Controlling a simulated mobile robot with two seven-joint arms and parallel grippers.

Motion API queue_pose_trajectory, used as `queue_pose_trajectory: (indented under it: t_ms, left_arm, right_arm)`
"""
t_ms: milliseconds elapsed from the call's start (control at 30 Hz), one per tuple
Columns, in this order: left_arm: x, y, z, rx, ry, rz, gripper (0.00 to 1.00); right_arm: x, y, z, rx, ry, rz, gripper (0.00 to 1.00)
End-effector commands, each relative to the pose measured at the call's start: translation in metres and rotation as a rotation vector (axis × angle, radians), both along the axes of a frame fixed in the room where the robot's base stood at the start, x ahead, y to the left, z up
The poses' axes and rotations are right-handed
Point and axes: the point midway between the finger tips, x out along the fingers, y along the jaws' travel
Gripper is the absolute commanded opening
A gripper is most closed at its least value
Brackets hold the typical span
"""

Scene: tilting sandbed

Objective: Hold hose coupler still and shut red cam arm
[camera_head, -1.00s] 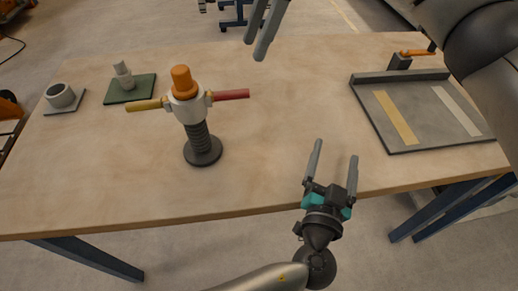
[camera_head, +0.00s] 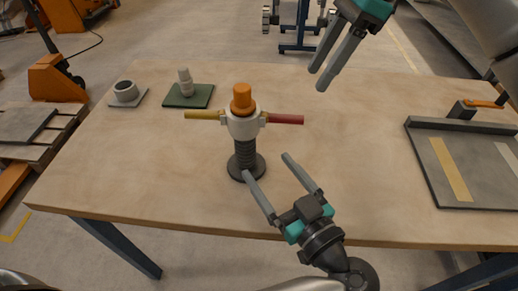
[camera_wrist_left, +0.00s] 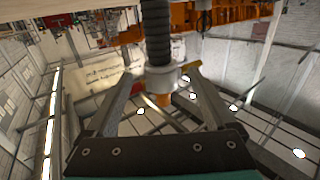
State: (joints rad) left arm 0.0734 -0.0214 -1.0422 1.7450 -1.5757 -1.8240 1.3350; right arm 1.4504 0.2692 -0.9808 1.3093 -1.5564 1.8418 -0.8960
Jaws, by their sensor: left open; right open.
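The hose coupler (camera_head: 243,129) stands upright on the table, with a white collar, an orange top and a black ribbed hose on a round dark base (camera_head: 240,171). The red cam arm (camera_head: 285,119) sticks out level to the right of the collar. A yellow cam arm (camera_head: 203,115) sticks out level to the left. My left gripper (camera_head: 266,165) is open and empty, in front and to the right of the coupler. In the left wrist view the coupler (camera_wrist_left: 157,40) appears upside down between the open fingers. My right gripper (camera_head: 317,80) is open and empty, up and right of the red arm.
A white fitting (camera_head: 186,83) stands on a green mat (camera_head: 203,97) behind the coupler. A grey ring (camera_head: 125,90) sits on a small plate at the left. A grey tray (camera_head: 430,175) with strips is at the right. Table between coupler and tray is clear.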

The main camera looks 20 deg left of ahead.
Motion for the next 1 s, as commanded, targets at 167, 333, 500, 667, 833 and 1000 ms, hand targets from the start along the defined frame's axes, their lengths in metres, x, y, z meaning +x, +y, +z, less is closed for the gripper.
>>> queue_pose_trajectory:
  t_ms: [167,333,500,667,833,1000]
  left_arm:
    - [0.021,0.02,0.001,0.004,-0.004,-0.001,0.89]
    - [0.046,0.044,0.001,0.006,-0.004,-0.002,0.89]
    - [0.07,0.068,0.002,0.006,-0.003,-0.001,0.89]
    - [0.088,0.086,0.001,0.004,-0.003,-0.002,0.89]
    - [0.1,0.097,0.001,0.004,-0.001,-0.004,0.89]
    - [0.104,0.101,0.0,0.002,-0.001,-0.004,0.89]
  right_arm:
    - [0.0,0.0,0.0,0.0,0.0,0.0,0.5]
    - [0.0,0.0,0.0,0.0,0.0,0.0,0.5]
    - [0.0,0.0,0.0,0.0,0.0,0.0,0.5]
    - [0.0,0.0,0.0,0.0,0.0,0.0,0.5]
    - [0.0,0.0,0.0,0.0,0.0,0.0,0.5]
    - [0.0,0.0,0.0,0.0,0.0,0.0,0.5]
